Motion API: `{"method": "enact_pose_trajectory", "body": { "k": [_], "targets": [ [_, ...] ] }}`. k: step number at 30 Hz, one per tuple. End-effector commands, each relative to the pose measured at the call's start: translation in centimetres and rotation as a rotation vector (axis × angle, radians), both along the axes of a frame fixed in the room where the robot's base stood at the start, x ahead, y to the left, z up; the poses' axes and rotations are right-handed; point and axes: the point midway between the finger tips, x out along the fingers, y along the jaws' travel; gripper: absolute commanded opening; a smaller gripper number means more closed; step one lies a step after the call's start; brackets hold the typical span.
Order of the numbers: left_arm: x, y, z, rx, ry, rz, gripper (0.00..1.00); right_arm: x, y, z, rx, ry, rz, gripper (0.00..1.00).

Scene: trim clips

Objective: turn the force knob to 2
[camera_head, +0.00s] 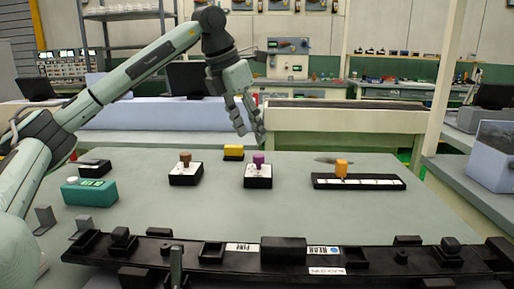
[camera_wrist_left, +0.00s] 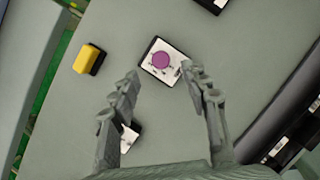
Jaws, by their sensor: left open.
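A purple knob (camera_head: 258,159) stands on a small black box with a white dial plate (camera_head: 254,170) in the middle of the table. In the left wrist view the purple knob (camera_wrist_left: 161,60) shows from above, with dial marks around it too small to read. A brown knob (camera_head: 185,158) stands on a similar box (camera_head: 186,174) to its left. I cannot read which knob is the force one. My left gripper (camera_head: 252,138) is open and empty, pointing down above and slightly behind the purple knob, apart from it. My right gripper is not in view.
A yellow block (camera_head: 233,152) sits behind the knobs. An orange slider (camera_head: 342,167) stands on a long black strip at right. A teal device (camera_head: 90,191) is at left. A long black trim (camera_head: 210,257) with clips lies across the front. Table between is clear.

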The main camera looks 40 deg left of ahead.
Motion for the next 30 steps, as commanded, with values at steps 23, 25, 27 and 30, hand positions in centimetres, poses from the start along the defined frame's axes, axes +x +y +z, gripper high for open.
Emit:
{"method": "enact_pose_trajectory", "body": {
  "k": [23, 25, 27, 30],
  "targets": [
    [2.3, -0.5, -5.9, 0.000, 0.001, 0.000, 0.43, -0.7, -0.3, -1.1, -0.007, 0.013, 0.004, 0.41],
    [2.3, -0.5, -5.9, 0.000, 0.001, 0.000, 0.35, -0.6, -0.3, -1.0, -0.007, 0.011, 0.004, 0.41],
    [2.3, -0.5, -5.9, 0.000, 0.001, 0.001, 0.26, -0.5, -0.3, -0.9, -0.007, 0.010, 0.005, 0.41],
    [2.3, -0.5, -5.9, 0.000, 0.001, 0.001, 0.14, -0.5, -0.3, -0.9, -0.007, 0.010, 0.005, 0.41]
  ]
}}
